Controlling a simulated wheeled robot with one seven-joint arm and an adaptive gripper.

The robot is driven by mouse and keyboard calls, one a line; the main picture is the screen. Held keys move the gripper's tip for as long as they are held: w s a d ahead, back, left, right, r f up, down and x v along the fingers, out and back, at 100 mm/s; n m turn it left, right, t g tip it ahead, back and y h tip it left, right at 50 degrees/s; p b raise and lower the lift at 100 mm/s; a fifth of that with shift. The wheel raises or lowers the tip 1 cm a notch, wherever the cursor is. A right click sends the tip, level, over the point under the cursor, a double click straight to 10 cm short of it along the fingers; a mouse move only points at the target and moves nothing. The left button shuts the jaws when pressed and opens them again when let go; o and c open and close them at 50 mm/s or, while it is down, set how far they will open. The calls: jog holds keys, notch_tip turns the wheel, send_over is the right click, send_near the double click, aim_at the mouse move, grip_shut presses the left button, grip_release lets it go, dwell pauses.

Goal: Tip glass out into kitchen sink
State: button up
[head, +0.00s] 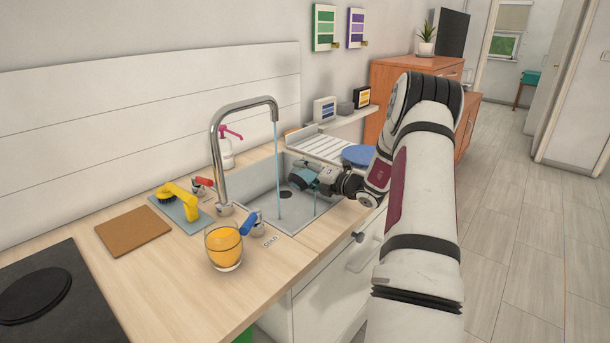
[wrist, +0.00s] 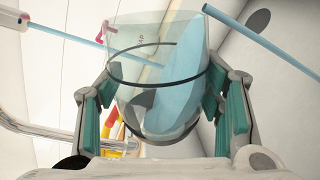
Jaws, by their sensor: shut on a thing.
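My gripper (head: 316,183) is over the grey kitchen sink (head: 246,181). In the wrist view my gripper (wrist: 165,112) is shut on a clear glass (wrist: 180,28), with a teal finger pad on either side. The glass is tilted and has blue water inside. A thin blue stream runs from its rim in the wrist view, and a short one drops below it into the sink in the head view.
A glass of orange juice (head: 223,247) stands on the counter's front edge near the blue tap handle (head: 249,224). A yellow brush (head: 180,200), a brown board (head: 133,232) and a black hob (head: 40,290) lie left. A blue plate (head: 358,155) is right of the sink.

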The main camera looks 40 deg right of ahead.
jog(key=shift+d+f+m+p, duration=0.1)
jog(key=shift+f+m+p, duration=0.05)
jog(key=shift+m+p, duration=0.4)
jog(key=shift+f, duration=0.1)
jog(key=shift+d+m, duration=0.15)
jog(key=shift+m, duration=0.1)
dwell(1.0)
jog(key=shift+d+f+m+y, duration=0.3)
jog(key=shift+d+m, duration=0.25)
jog(key=shift+m, duration=0.15)
jog(key=shift+w, duration=0.1)
dwell(1.0)
jog(key=shift+d+r+m+p, duration=0.2)
jog(key=shift+r+m+p, duration=0.2)
jog(key=shift+m+p, duration=0.3)
jog(key=shift+d+r, duration=0.1)
dwell(0.8)
